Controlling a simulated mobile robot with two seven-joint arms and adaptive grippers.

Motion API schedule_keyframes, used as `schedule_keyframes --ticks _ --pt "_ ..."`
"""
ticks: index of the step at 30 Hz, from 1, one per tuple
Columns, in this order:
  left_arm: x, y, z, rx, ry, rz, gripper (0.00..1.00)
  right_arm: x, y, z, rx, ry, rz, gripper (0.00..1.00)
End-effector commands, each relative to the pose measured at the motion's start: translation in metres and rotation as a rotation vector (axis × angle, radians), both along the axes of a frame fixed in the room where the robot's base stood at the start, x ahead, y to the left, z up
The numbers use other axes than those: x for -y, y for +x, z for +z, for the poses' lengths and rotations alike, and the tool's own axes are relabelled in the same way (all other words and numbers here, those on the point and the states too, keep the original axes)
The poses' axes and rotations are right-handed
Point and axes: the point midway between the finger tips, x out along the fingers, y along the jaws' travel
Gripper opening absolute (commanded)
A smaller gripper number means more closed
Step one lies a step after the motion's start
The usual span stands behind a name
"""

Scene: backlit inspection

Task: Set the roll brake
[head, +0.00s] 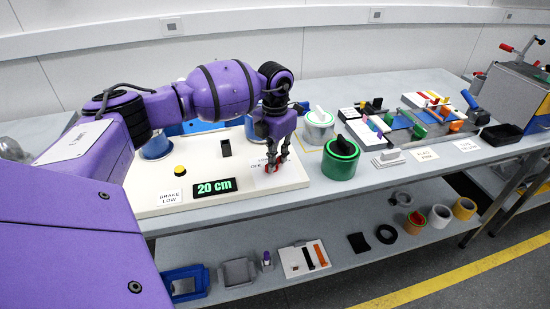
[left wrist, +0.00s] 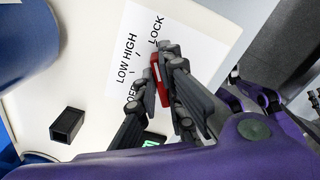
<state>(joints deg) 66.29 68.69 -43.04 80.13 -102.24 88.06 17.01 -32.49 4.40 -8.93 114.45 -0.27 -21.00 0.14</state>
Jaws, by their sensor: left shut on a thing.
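A white panel (head: 145,205) lies on the bench and carries a brake scale card (left wrist: 118,55) reading OFF, LOW, HIGH and LOCK, seen in the left wrist view. A red lever (left wrist: 157,70) stands beside the scale. My left gripper (head: 277,167) is shut on the red lever; the fingers (left wrist: 160,88) hide much of it, and I cannot tell which mark it points to. A display (head: 214,187) reads 20 cm in green. A label (head: 170,197) reads BRAKE LOW. A blue roll (head: 155,147) stands at the panel's far left. My right gripper is out of view.
A yellow button (head: 180,170) and a black block (head: 225,147) sit on the panel. A green roll (head: 340,160) and a white roll (head: 319,128) stand just right of my gripper. Several tools and labels fill the bench further right. A lower shelf holds trays and rings.

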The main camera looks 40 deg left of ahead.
Motion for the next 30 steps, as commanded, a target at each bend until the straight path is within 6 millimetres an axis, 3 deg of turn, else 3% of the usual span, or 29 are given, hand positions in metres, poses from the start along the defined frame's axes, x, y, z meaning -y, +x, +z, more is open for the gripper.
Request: schedule_keyframes --ticks 22,23,27,30 --pt "0.001 0.0002 0.0003 0.001 0.0 -0.095 0.0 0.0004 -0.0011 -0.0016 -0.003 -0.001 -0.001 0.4" --pt "0.001 0.0002 0.0002 0.001 0.0 -0.095 0.1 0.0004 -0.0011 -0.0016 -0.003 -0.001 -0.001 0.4" --pt "0.001 0.0002 0.0002 0.001 0.0 -0.094 0.27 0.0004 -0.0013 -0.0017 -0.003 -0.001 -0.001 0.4" --pt "0.0009 0.0001 0.0002 0.001 0.0 -0.094 0.27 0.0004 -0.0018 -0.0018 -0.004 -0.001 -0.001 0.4"
